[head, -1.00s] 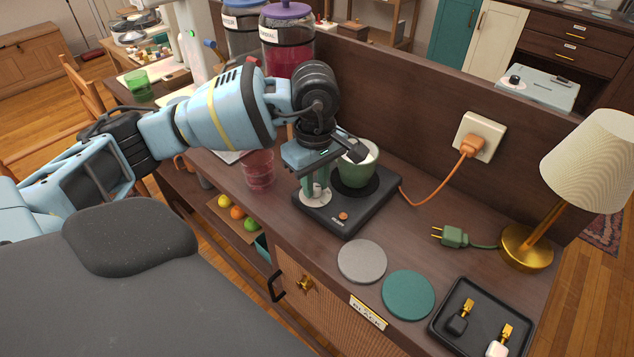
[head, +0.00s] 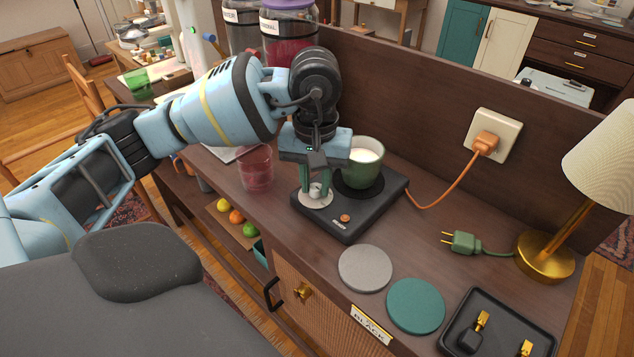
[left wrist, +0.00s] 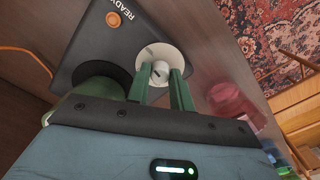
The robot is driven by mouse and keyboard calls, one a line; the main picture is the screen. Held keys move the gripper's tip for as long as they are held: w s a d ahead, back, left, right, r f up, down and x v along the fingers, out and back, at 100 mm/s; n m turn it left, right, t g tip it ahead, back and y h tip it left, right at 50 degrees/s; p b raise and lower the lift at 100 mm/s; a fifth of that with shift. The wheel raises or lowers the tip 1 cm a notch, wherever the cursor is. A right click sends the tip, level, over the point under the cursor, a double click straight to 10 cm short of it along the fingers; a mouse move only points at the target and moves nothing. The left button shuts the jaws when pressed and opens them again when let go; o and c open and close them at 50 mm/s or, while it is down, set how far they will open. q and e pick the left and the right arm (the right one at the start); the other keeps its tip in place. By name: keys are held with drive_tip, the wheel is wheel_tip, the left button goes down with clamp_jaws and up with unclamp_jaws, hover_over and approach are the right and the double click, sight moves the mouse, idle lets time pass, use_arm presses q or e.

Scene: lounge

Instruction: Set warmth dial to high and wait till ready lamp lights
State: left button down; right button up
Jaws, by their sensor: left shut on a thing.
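The warmer (head: 352,226) is a flat black box on the counter. Its white round dial (head: 316,201) is at the left corner, and the left wrist view shows the dial (left wrist: 147,56) closer. My left gripper (head: 315,186) points down, with its green fingers shut on the dial's small knob (left wrist: 158,71). The setting marks are not readable. The ready lamp (head: 345,218) is an orange button at the front; it also shows in the left wrist view (left wrist: 113,19) beside the word READY. I see no clear glow. My right gripper is out of view.
A green cup (head: 361,165) of white liquid stands on the warmer's round plate, close to my gripper. A translucent red cup (head: 256,170) stands to the left. Grey (head: 365,268) and teal (head: 415,305) discs, a green plug (head: 463,242) and a lamp (head: 545,258) lie rightward.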

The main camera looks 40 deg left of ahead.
sight(316, 186)
use_arm(q)
drive_tip(key=shift+m, duration=0.6)
drive_tip(key=c, duration=1.2)
unclamp_jaws()
drive_tip(key=shift+c, duration=0.2)
wheel_tip(316, 186, up, 8)
drive_tip(key=shift+f, duration=0.1)
